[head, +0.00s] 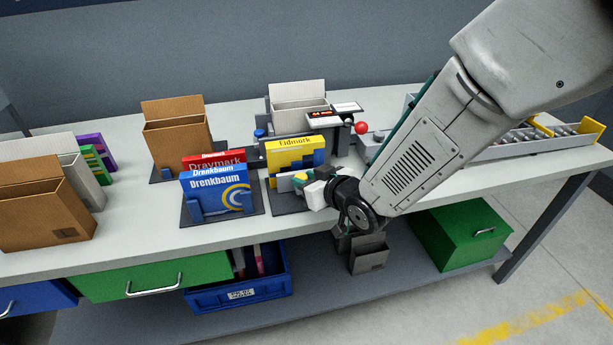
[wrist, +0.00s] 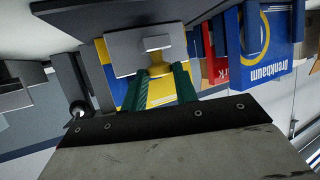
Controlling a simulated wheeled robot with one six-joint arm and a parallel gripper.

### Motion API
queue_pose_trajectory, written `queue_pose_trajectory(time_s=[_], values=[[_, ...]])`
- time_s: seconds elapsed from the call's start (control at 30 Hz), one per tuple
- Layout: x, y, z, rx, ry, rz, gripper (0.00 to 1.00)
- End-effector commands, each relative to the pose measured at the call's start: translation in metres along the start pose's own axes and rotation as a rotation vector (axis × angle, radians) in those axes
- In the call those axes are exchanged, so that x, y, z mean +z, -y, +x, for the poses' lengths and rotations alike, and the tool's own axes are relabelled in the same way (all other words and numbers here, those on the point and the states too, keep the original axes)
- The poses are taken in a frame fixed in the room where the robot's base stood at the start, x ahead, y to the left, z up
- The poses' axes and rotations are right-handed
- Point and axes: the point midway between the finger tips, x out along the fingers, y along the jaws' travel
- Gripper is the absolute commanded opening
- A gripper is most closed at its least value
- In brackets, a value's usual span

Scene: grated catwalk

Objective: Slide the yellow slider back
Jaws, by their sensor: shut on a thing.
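My gripper (head: 302,180) is at the front of the yellow and blue Eidmork box (head: 288,149) on the bench. In the wrist view its green fingers (wrist: 163,72) are a little apart, with yellow showing between them. I take this to be the yellow slider (wrist: 162,92), but I cannot clearly separate it from the yellow box (wrist: 133,92) behind. A grey plate (wrist: 118,50) with a pale block (wrist: 155,43) sits just beyond the fingertips, in front of the box. The contact itself is partly hidden.
A blue Drenkbaum box (head: 217,185) with red ones behind stands close on the left. A red ball knob (head: 361,128) and a small display (head: 321,118) are behind. Cardboard bins (head: 178,137) stand further left. My arm hides part of the bench.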

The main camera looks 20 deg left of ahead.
Motion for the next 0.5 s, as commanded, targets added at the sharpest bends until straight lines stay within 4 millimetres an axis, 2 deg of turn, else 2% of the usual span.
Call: queue_pose_trajectory(time_s=[0.13, 0.17, 0.2, 0.23, 0.5], values=[[0.0021, 0.0004, -0.0007, -0.001, 0.005, 0.000, 0.06], [0.0022, 0.0005, -0.0007, -0.001, 0.005, 0.000, 0.34], [0.0022, 0.0006, -0.0006, -0.001, 0.005, 0.000, 0.45], [0.0021, 0.0007, -0.0005, -0.001, 0.005, 0.000, 0.49], [0.0013, 0.0013, -0.0010, -0.002, 0.003, -0.001, 0.49]])
